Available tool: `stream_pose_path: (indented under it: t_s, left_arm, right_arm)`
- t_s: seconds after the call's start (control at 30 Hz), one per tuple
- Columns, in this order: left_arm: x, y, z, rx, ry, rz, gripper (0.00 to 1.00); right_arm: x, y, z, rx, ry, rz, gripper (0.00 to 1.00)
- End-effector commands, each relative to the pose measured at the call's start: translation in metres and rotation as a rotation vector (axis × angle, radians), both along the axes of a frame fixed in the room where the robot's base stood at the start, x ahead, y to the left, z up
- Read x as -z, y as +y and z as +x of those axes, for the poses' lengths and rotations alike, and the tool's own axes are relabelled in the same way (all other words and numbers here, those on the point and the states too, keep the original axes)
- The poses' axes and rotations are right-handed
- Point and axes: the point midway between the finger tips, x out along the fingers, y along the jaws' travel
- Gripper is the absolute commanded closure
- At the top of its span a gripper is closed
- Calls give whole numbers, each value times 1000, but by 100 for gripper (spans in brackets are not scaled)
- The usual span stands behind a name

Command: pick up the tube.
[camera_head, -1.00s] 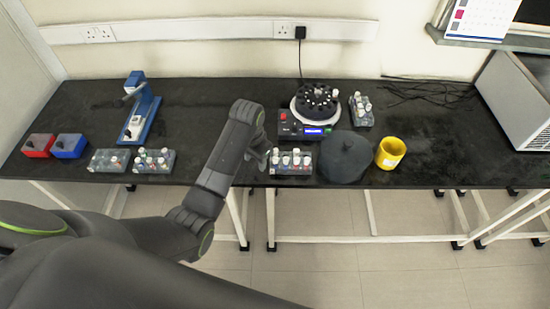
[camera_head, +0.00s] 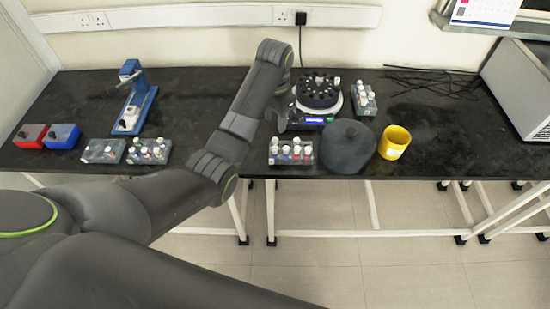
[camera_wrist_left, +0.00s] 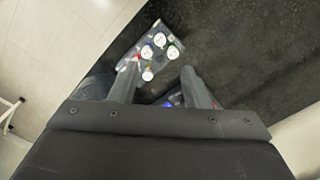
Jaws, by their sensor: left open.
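My left gripper (camera_head: 283,124) is open above the bench, between the centrifuge and the front tube rack (camera_head: 291,153). The rack is grey and holds several tubes with white and coloured caps. In the left wrist view the open fingers (camera_wrist_left: 158,70) have nothing between them that I can see gripped. A rack with several white-capped tubes (camera_wrist_left: 148,54) shows beyond the fingertips. I cannot tell which tube is the task's tube. My right gripper is not in view.
The centrifuge (camera_head: 318,92) with its dark rotor stands behind; another tube rack (camera_head: 364,100) is to its right. A dark round lid (camera_head: 347,148) and yellow cup (camera_head: 394,142) stand right of the front rack. Two more racks (camera_head: 103,151) (camera_head: 149,151) lie left.

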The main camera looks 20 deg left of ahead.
Motion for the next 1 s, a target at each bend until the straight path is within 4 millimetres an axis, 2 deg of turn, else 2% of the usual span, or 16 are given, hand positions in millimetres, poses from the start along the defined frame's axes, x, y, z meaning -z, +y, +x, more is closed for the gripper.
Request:
stream_pose_path:
  t_s: [0.03,0.17,0.23,0.4,0.63,0.9,1.0]
  left_arm:
    - [12,0,0,0,0,0,57]
    - [26,0,0,0,0,0,57]
    - [35,0,-1,-1,5,0,57]
    - [59,0,-1,-1,3,-1,57]
    - [74,0,0,0,2,0,57]
    - [110,0,0,0,3,1,57]
    - [117,0,0,0,1,0,57]
  right_arm:
    - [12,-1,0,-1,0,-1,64]
    - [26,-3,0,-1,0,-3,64]
    - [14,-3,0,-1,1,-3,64]
    - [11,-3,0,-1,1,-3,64]
    - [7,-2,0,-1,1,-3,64]
    - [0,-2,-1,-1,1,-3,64]
    - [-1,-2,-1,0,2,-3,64]
